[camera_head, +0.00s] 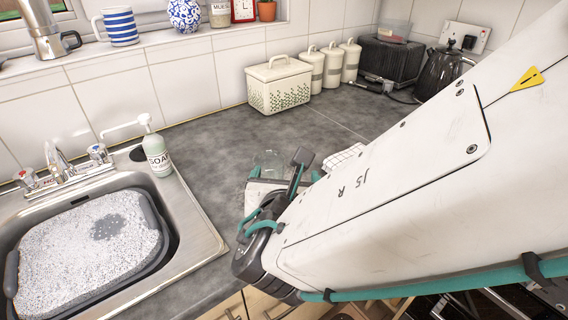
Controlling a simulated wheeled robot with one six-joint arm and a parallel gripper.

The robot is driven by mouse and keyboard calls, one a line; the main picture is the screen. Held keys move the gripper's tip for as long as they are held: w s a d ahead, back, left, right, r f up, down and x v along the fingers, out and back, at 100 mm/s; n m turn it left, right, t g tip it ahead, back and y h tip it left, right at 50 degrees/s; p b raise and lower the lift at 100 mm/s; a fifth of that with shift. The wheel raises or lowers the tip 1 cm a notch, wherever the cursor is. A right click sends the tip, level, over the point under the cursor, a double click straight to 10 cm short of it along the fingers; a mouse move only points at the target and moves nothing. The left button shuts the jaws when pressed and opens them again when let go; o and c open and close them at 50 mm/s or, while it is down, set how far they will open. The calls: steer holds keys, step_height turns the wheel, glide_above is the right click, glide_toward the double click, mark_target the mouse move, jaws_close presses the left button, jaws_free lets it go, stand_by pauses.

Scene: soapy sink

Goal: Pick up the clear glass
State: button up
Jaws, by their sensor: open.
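The clear glass (268,162) is on the grey worktop, right of the sink and just beyond the end of my arm. It is see-through and faint, and its lower part is hidden by my wrist. My gripper (282,180) is open, close to the near side of the glass. My arm hides much of the gripper, so I cannot tell whether the fingers are around the glass or only beside it.
The sink (208,243) holds a grey basin of suds (92,240). A soap bottle (157,155) stands at its back right corner. A bread bin (278,84), canisters (332,66) and a black kettle (440,70) line the wall. A folded checked cloth (343,157) lies right of the glass.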

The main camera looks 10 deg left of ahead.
mark_target(269, 170)
steer(key=a, duration=0.1)
steer(key=a+n+y, duration=0.1)
steer(key=a+f, duration=0.1)
steer(key=shift+s+n, duration=0.3)
steer(key=shift+n, duration=0.1)
steer(key=x, duration=0.7)
steer(key=shift+w+a, duration=0.15)
steer(key=shift+w, duration=0.05)
steer(key=c, duration=1.5)
steer(key=shift+r, duration=0.1)
steer(key=shift+c, duration=1.1)
